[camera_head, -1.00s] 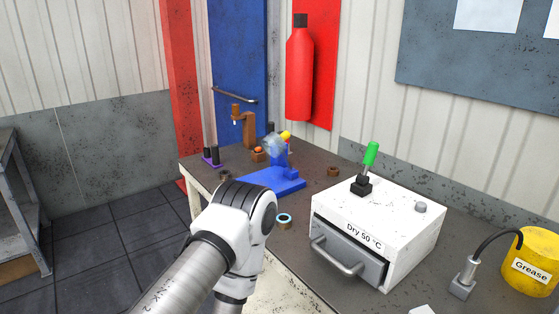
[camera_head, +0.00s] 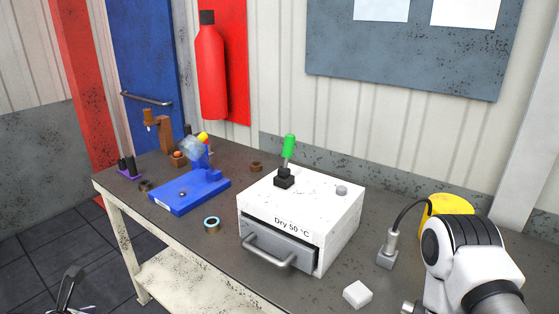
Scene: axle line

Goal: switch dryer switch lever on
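The dryer (camera_head: 290,216) is a white speckled box labelled "Dry 50 °C" on the bench, with a grey front drawer and a bar handle. Its switch lever (camera_head: 289,146) has a green grip and stands nearly upright on a black base on the dryer's top. Part of what looks like my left gripper (camera_head: 68,290) shows at the bottom left edge, low and far from the lever; its opening cannot be judged. My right arm is at the lower right, but its gripper is not visible. Nothing touches the lever.
A blue fixture (camera_head: 190,191) and a ring (camera_head: 211,224) lie left of the dryer. A white block (camera_head: 357,294), a grey nozzle with a hose (camera_head: 387,250) and a yellow grease tub (camera_head: 449,204) are to its right. The space above the dryer is clear.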

